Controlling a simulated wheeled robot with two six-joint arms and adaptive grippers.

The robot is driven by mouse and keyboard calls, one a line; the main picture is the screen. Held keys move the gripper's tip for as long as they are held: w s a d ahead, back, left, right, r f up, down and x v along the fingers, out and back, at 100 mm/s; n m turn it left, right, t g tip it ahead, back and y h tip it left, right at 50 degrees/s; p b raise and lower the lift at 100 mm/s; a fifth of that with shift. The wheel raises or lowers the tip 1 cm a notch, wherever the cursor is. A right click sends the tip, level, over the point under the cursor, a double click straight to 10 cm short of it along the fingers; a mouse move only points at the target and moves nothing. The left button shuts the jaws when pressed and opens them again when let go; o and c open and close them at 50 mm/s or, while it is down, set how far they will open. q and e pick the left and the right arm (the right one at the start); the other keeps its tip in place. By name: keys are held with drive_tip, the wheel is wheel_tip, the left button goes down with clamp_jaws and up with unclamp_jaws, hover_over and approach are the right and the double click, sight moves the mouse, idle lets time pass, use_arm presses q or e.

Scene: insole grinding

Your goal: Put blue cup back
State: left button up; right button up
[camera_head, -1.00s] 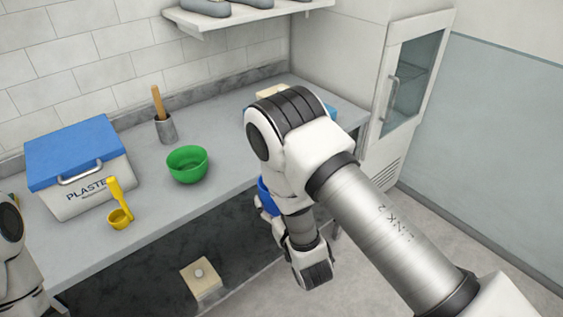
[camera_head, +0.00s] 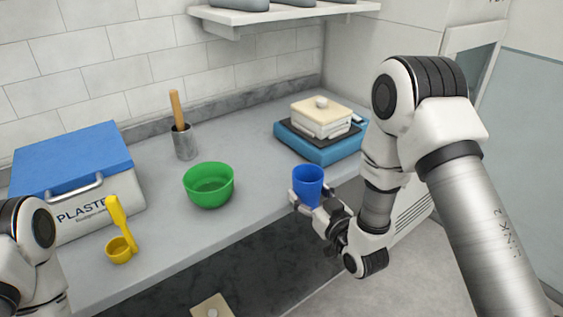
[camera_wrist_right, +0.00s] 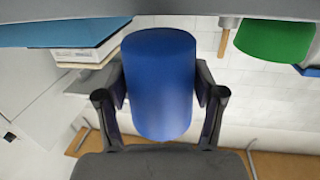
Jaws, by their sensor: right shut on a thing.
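The blue cup (camera_head: 309,184) is upright at the front edge of the grey counter in the head view. My right gripper (camera_head: 312,199) is shut on it, with fingers on both sides. In the right wrist view the blue cup (camera_wrist_right: 160,85) fills the middle, between the two fingers of the right gripper (camera_wrist_right: 160,98). I cannot tell whether the cup's bottom touches the counter. My left arm shows at the lower left of the head view, but its fingers are out of the picture.
A green bowl (camera_head: 209,185) stands left of the cup on the counter (camera_head: 185,228). A blue scale (camera_head: 325,149) with a pale block (camera_head: 322,112) is behind it. A yellow scoop (camera_head: 121,248), plaster box (camera_head: 93,212) and metal pot with wooden stick (camera_head: 183,142) are further left.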

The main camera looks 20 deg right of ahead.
drive_tip(key=p, duration=0.1)
approach(283, 177)
drive_tip(key=w+r, duration=0.2)
drive_tip(key=w, duration=0.1)
drive_tip(key=w+r, duration=0.2)
drive_tip(key=shift+a+r, duration=0.1)
drive_tip(key=shift+a, duration=0.25)
drive_tip(key=w, duration=0.3)
drive_tip(key=w+a+p, duration=0.1)
drive_tip(key=w, duration=0.1)
drive_tip(key=shift+p, duration=0.4)
drive_tip(key=shift+s+f+b, duration=0.1)
drive_tip(key=shift+f+b, duration=0.25)
drive_tip(key=shift+b, duration=0.05)
drive_tip(key=o, duration=1.2)
drive_tip(key=shift+r, duration=0.15)
